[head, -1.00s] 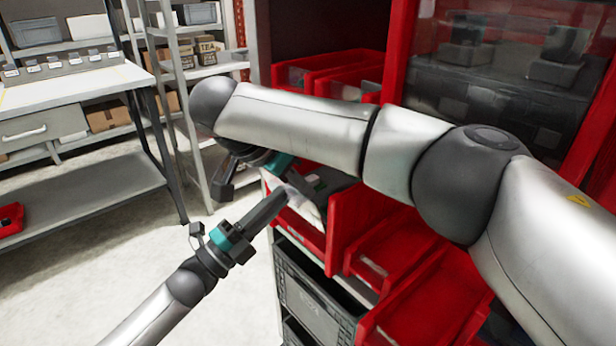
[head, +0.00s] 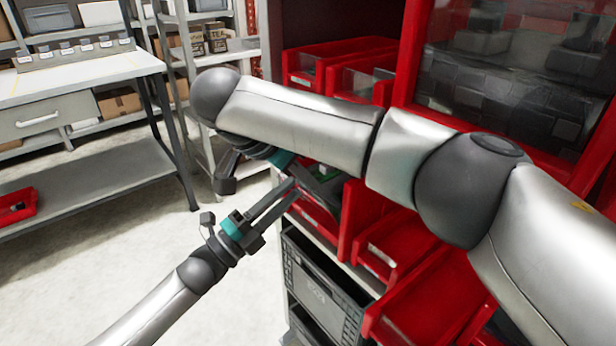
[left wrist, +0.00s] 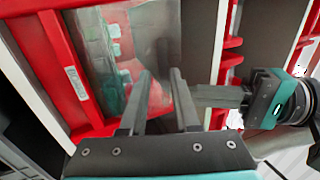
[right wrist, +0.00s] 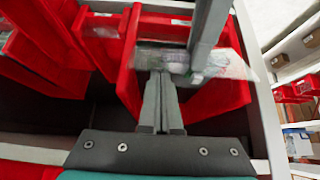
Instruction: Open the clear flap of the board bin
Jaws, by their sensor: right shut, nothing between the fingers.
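The board bin is a red bin (left wrist: 62,70) with green boards (left wrist: 112,50) inside, filling the left of the left wrist view. Its clear flap (right wrist: 225,65) shows in the right wrist view as a transparent sheet across the bin, above my right fingertips; its exact angle is hard to tell. In the head view the bin (head: 318,217) is partly hidden by my right arm. My left gripper (head: 290,190) is open at the bin's front, its fingers apart. My right gripper (right wrist: 158,80) is shut and empty, close to the flap; contact is unclear.
More red bins (head: 395,245) line the rack to the right and behind. A dark crate (head: 318,290) sits below the board bin. A grey workbench (head: 75,85) stands at the left, with clear floor between.

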